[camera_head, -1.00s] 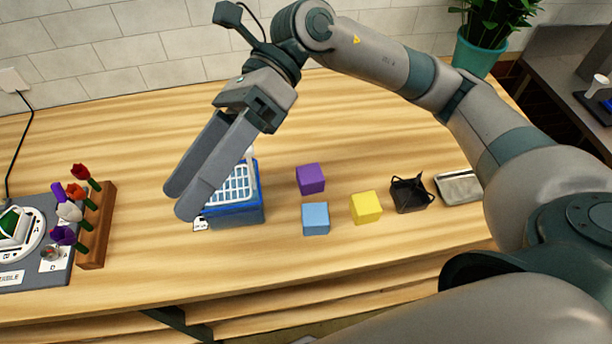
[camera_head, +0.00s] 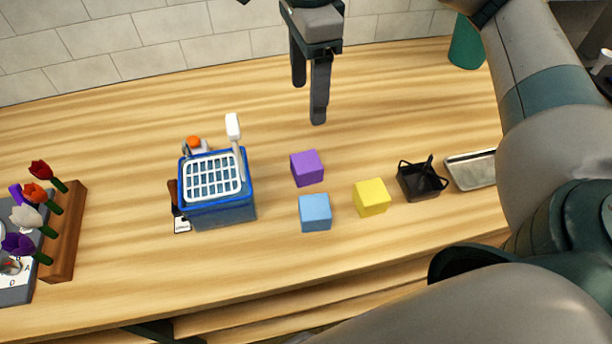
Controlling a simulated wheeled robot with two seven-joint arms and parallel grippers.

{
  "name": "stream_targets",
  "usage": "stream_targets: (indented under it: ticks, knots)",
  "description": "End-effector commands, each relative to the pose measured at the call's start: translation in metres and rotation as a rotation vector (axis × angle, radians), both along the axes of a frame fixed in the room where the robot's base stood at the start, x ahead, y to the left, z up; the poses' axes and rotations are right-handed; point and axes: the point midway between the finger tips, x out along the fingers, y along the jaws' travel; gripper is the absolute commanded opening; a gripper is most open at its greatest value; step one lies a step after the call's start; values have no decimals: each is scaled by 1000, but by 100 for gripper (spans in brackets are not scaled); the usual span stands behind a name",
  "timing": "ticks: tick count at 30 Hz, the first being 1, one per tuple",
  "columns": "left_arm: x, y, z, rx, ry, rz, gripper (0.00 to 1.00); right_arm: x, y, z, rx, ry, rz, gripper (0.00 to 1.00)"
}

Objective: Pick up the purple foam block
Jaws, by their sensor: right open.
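The purple foam block (camera_head: 307,168) sits on the wooden table, just behind a light blue block (camera_head: 315,212) and to the left of a yellow block (camera_head: 371,197). My right gripper (camera_head: 308,102) is above and behind the purple block, with its fingers pointing down. It is open and empty, and apart from the block. My left gripper is not in view.
A blue basket (camera_head: 222,212) with a white grid stands left of the blocks. A black wire holder (camera_head: 421,180) and a metal tray (camera_head: 470,170) are to the right. A wooden rack (camera_head: 66,235) with several flowers is at far left.

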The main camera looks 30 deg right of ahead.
Motion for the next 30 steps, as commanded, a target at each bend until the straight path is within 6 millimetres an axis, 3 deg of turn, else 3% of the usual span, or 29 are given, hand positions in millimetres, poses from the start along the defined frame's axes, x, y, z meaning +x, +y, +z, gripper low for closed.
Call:
stream_targets:
  ticks: [1,6,19,25,30]
  knots:
    - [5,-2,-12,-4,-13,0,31,0,0,-15,1,0,1,67]
    - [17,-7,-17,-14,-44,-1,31,0,1,-28,2,1,1,67]
    - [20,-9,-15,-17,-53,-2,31,0,1,-28,2,2,2,67]
    - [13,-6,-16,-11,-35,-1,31,-1,1,-37,3,5,2,67]
    - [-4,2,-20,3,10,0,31,-1,1,-59,2,6,2,67]
